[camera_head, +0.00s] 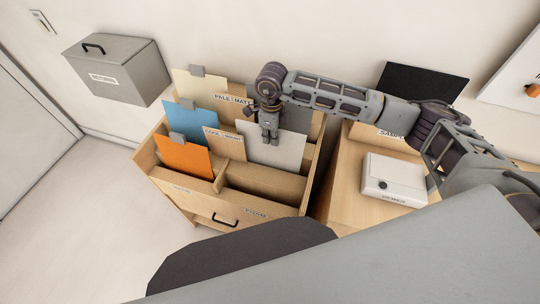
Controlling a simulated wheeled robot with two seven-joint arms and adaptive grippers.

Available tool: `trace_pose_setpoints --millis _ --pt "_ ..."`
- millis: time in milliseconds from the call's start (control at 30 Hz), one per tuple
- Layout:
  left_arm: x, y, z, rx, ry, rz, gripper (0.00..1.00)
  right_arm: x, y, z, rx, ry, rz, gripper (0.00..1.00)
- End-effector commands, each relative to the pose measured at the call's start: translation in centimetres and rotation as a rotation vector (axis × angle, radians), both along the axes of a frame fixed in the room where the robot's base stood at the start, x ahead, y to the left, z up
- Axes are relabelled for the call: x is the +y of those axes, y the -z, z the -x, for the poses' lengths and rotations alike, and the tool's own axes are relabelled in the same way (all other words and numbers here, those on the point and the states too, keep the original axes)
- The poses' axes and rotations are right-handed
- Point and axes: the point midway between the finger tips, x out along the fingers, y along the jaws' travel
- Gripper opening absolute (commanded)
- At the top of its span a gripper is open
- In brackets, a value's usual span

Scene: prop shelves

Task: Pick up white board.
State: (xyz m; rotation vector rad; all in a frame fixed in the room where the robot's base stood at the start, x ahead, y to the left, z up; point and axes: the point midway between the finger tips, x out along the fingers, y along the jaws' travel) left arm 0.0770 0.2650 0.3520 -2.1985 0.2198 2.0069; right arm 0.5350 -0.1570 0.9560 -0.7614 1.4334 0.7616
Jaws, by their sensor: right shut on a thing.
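The white board (276,151) is a pale, flat rectangular sheet standing tilted in the right part of the wooden divided rack (262,196). My right gripper (271,139) comes down from above and is shut on the top edge of the white board. The board's lower edge sits at or just behind a rack divider; I cannot tell whether it touches the bottom. My left gripper does not show.
An orange board (185,160), a blue board (195,121) and a cream board (204,87) stand in the rack. A black board (425,82) stands at the right. A white box (393,179) lies on the wooden surface. A grey box (117,68) hangs on the wall.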

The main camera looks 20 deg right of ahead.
Motion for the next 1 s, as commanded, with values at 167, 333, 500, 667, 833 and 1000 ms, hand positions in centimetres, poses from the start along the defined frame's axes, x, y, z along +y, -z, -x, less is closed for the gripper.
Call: trace_pose_setpoints --millis 167,333,500,667,833,1000 --pt "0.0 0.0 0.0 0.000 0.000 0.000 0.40 0.0 0.0 0.0 0.000 0.000 0.000 0.00" --pt "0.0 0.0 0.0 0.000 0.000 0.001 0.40 0.0 -0.1 0.0 -0.001 0.000 -0.001 0.00" --pt "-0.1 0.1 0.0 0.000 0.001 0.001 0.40 0.0 -0.6 -0.1 -0.001 0.000 0.000 0.00" --pt "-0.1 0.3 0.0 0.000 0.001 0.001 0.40 0.0 -1.9 -0.1 -0.002 0.000 -0.001 0.00" --pt "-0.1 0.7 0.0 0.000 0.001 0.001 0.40 0.0 -4.3 -0.1 -0.003 0.001 -0.001 0.00" --pt "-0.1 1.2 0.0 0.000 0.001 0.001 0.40 0.1 -7.6 -0.1 -0.006 -0.001 -0.001 0.00"
